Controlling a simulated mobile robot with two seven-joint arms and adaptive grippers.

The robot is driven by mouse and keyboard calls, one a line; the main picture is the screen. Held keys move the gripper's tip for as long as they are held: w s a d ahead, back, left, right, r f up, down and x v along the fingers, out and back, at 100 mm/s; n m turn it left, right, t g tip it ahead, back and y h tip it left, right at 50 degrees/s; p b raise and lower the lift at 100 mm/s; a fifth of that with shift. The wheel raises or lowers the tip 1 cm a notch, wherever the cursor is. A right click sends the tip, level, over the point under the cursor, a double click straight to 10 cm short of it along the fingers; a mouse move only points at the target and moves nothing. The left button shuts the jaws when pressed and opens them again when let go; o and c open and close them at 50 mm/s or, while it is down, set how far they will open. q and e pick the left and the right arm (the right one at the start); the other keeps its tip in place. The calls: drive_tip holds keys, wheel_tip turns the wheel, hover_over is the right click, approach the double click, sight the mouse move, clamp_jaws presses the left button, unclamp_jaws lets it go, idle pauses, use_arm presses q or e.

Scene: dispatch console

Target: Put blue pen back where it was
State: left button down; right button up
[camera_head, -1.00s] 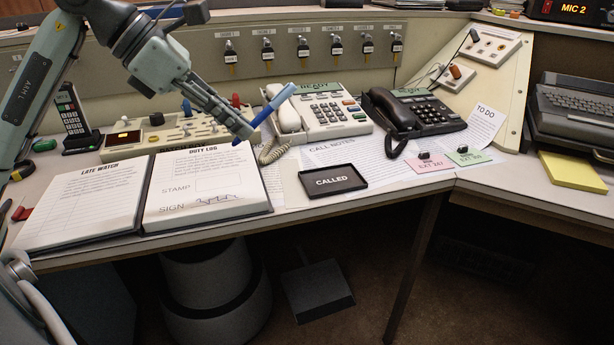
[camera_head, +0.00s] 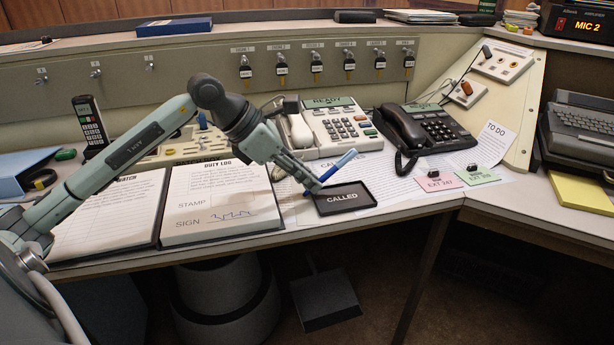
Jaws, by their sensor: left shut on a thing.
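The blue pen (camera_head: 341,163) is in my left gripper (camera_head: 318,186), which is shut on it. The pen is tilted, its light blue end up to the right and its dark tip down to the left. The gripper is just left of the black CALLED tray (camera_head: 352,200), by its upper left corner. I cannot tell whether the pen touches the tray or the desk. The open duty log (camera_head: 215,190) lies to the left, with a signature on its SIGN line. My right gripper is not in view.
A white phone (camera_head: 340,128) and a black phone (camera_head: 425,128) stand behind the tray. Call notes sheets (camera_head: 400,180) lie under and beside it. Pink (camera_head: 438,181) and green (camera_head: 478,175) cards lie to the right. The desk's front edge is close below the tray.

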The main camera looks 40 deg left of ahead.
use_arm(q)
drive_tip(key=shift+f, duration=0.1)
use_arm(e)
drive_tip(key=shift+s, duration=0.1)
use_arm(q)
drive_tip(key=c, duration=1.9)
unclamp_jaws()
drive_tip(key=o, duration=0.3)
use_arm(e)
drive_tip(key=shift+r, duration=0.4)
use_arm(q)
drive_tip(key=shift+r, duration=0.2)
drive_tip(key=shift+v, duration=1.2)
drive_tip(key=b+v, duration=0.1)
drive_tip(key=v, duration=0.8)
drive_tip(key=shift+s+r, duration=0.15)
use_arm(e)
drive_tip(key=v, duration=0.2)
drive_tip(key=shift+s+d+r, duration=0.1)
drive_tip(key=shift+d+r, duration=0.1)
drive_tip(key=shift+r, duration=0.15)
